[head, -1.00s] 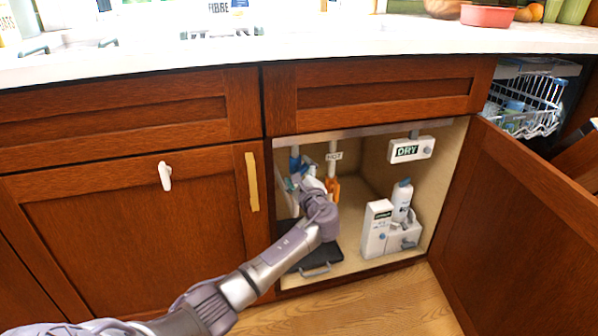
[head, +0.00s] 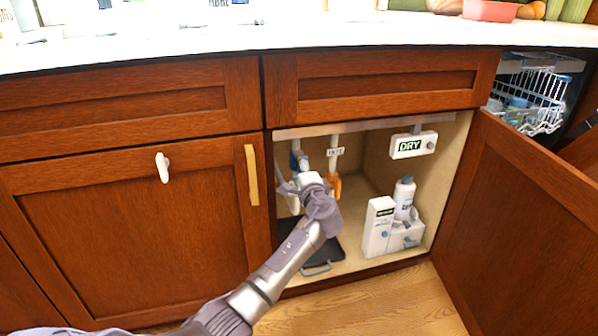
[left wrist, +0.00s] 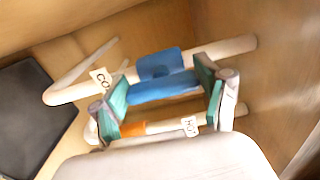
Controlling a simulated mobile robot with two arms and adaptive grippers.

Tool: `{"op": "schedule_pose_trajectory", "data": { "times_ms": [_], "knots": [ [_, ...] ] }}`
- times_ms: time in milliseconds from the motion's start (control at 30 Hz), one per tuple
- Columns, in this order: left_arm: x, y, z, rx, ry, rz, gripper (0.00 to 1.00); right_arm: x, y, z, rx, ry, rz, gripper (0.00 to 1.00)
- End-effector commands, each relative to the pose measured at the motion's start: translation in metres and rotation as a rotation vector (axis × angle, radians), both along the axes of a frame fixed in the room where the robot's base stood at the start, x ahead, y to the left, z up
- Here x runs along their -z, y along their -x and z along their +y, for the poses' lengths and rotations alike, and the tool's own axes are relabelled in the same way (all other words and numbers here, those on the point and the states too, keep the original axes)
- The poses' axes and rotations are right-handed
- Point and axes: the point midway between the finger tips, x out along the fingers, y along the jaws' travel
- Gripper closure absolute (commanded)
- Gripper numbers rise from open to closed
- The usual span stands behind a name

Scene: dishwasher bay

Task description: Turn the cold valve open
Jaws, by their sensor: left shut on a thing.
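My left gripper (left wrist: 166,98) is shut on this handle, one teal-padded finger at each end. In the head view my left gripper (head: 308,180) reaches into the cabinet and hides the handle's lower part. My right gripper is not in view.
An orange valve (head: 335,187) on the pipe tagged "HOT" (head: 336,152) is close to the right of my gripper. A "DRY" box (head: 413,145) hangs at upper right. A white bottle (head: 404,198) and carton (head: 377,228) stand below it. A dark tray (head: 325,250) lies on the cabinet floor.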

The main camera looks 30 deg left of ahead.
Motion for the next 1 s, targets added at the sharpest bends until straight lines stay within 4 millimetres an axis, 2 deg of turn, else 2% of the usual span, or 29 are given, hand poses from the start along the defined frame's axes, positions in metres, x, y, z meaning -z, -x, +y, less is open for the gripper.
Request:
{"op": "schedule_pose_trajectory", "data": {
  "times_ms": [567, 600, 700, 1000],
  "knots": [
    [0.0032, 0.0007, -0.0003, -0.002, 0.024, -0.019, 0.60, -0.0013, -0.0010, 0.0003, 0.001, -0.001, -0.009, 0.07],
    [0.0032, 0.0006, -0.0004, -0.001, 0.024, -0.019, 0.19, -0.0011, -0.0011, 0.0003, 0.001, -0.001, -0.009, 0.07],
    [0.0027, 0.0006, -0.0003, -0.001, 0.023, -0.019, 0.02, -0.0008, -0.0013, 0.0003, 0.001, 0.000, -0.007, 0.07],
    [0.0011, 0.0003, -0.0002, -0.001, 0.020, -0.020, 0.00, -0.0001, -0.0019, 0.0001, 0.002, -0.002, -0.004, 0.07]
  ]
}}
